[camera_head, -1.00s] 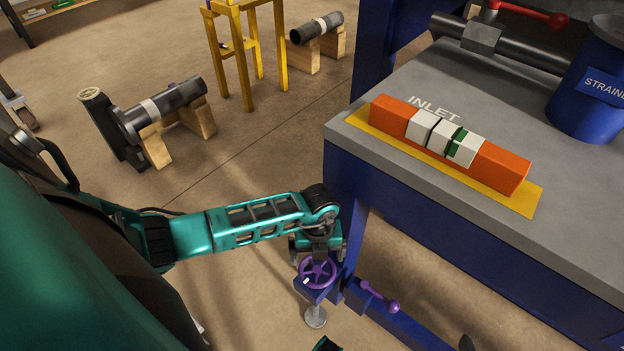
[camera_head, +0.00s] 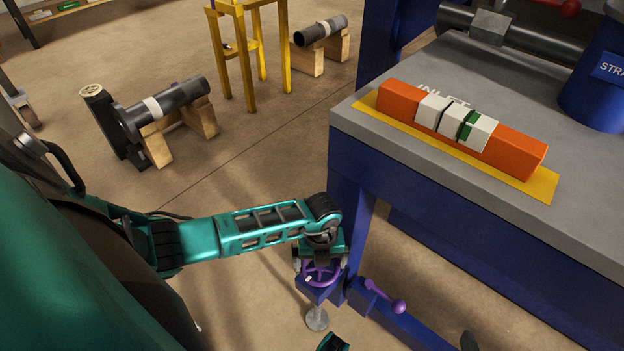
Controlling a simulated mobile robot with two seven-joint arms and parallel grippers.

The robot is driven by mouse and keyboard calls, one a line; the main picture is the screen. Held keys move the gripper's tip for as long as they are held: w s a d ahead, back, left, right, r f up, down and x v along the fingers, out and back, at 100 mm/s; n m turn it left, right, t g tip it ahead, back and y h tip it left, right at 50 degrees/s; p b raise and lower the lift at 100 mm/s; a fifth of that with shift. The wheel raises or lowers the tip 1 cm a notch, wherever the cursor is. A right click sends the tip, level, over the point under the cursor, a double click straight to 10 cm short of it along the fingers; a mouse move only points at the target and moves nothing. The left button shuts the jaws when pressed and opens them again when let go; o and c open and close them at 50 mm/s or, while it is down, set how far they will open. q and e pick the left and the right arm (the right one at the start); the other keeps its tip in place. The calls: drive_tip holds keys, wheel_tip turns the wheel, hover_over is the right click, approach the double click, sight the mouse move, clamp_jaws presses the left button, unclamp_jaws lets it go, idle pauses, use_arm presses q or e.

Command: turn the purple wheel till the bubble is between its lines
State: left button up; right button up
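The purple wheel (camera_head: 321,273) sits on a blue bracket by the blue bench leg. My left gripper (camera_head: 320,264) is over it from above, its fingers apart on either side of the rim; I cannot tell whether they touch it. The orange level (camera_head: 516,151) lies on a yellow strip on the bench top. Its white middle part has two black lines, and the green bubble (camera_head: 470,127) shows at and right of the right-hand line, not centred between them. My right gripper is not recognisable; only a small teal piece of me shows at the bottom edge.
The grey bench top (camera_head: 362,128) overhangs just right of my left gripper. A purple-knobbed handle (camera_head: 398,306) is on the blue lower rail close to the wheel. The blue strainer (camera_head: 600,95) stands on the bench. Pipes on wooden blocks (camera_head: 165,107) and a yellow stand (camera_head: 248,85) are behind.

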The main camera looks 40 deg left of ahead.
use_arm(q)
drive_tip(key=shift+s+d+f, duration=0.1)
drive_tip(key=shift+s+f, duration=0.1)
drive_tip(key=shift+f, duration=0.25)
drive_tip(key=shift+s+d+f, duration=0.1)
drive_tip(key=shift+s+f, duration=0.05)
drive_tip(key=shift+f, duration=0.3)
use_arm(e)
drive_tip(key=shift+f, duration=0.25)
use_arm(q)
drive_tip(key=r+p, duration=0.6)
drive_tip(key=shift+w+a+r, duration=0.1)
drive_tip(key=shift+w+r, duration=0.05)
drive_tip(key=shift+w, duration=0.2)
use_arm(e)
drive_tip(key=r, duration=0.6)
drive_tip(key=shift+w, duration=0.2)
